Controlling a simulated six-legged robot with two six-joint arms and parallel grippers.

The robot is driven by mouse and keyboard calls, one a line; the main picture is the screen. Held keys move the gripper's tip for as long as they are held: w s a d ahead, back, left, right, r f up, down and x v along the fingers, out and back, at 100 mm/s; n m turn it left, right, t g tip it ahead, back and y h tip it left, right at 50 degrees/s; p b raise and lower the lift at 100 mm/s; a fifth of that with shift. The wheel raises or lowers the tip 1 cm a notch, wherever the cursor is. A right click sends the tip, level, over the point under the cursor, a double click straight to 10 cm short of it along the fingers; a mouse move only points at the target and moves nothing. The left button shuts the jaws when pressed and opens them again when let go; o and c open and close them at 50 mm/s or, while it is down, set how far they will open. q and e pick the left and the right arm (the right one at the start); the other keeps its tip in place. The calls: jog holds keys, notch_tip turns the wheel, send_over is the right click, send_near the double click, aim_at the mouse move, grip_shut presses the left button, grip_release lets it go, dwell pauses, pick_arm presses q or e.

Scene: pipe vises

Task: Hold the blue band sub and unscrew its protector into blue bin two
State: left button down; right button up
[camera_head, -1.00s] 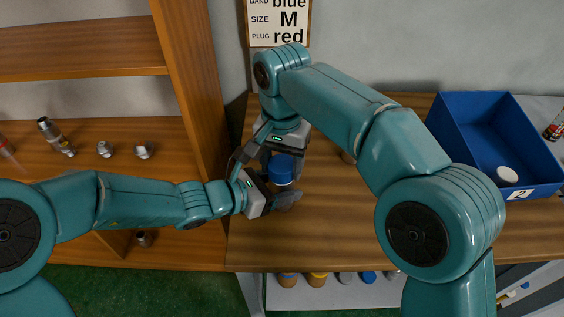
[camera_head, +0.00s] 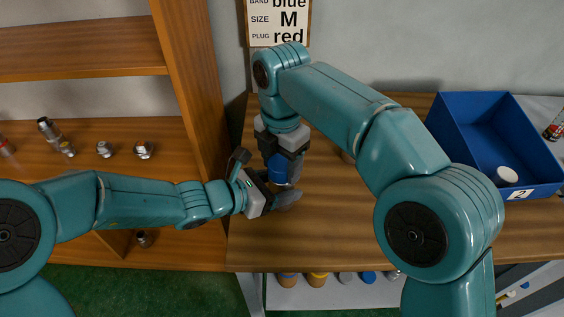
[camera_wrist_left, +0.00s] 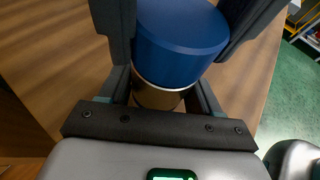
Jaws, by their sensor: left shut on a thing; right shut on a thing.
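The blue band sub stands upright over the wooden bench, between my two grippers. Its wide blue upper part (camera_head: 279,168), seemingly the protector, shows in the left wrist view (camera_wrist_left: 180,45) above a pale ring and a brassy body (camera_wrist_left: 157,97). My left gripper (camera_head: 277,192) comes from the left and is shut on the sub's lower part. My right gripper (camera_head: 280,150) points down from above and is shut on the blue part. The fingers hide much of the sub. Blue bin two (camera_head: 541,191) stands at the right with a "2" label.
A white round piece (camera_head: 507,175) lies in bin two. A wooden shelf (camera_head: 75,135) at the left holds several metal fittings. A sign (camera_head: 279,22) on the wall reads blue, M, red. Bench between sub and bin is largely clear.

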aim_at(282, 162)
jog(key=n, duration=0.8)
jog(key=shift+n, duration=0.3)
pick_arm(q)
jog(key=shift+r, duration=0.1)
pick_arm(e)
jog(key=shift+r, duration=0.25)
jog(key=shift+r, duration=0.9)
jog(key=shift+r, duration=2)
pick_arm(q)
jog(key=shift+c, duration=0.7)
grip_release()
